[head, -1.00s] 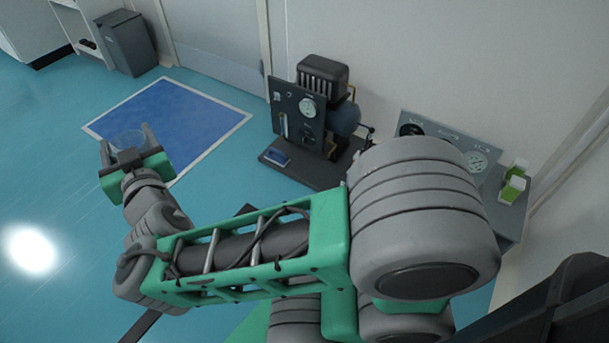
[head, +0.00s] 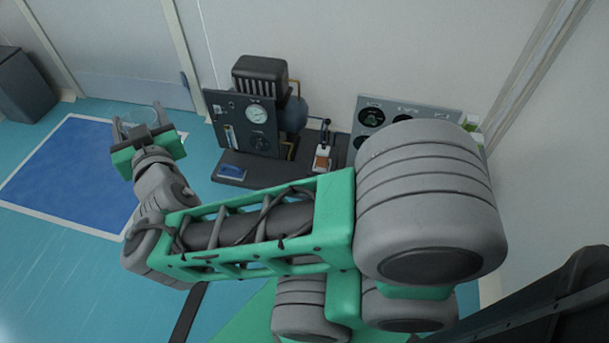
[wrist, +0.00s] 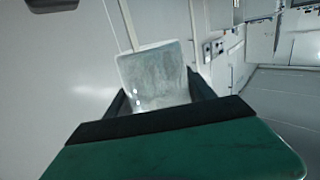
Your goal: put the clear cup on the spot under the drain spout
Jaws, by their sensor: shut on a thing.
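The clear cup (head: 141,117) is between the two fingers of my gripper (head: 138,124), at the upper left of the head view. My gripper is shut on it. In the wrist view the cup (wrist: 155,78) is a translucent, greyish shape just beyond the gripper's dark edge, and it looks tilted there. A grey apparatus with a dial panel (head: 240,125) stands on a dark base to the right of my gripper, apart from it. A small spout-like fitting (head: 326,128) sits at that base's right end, above a small white and orange-brown item (head: 323,158). I cannot tell which spot is under the drain spout.
A second grey panel with gauges (head: 420,105) stands further right, partly hidden by my arm. A blue mat with a white border (head: 75,170) lies on the floor at left. A dark bin (head: 25,85) stands at the far left by the wall.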

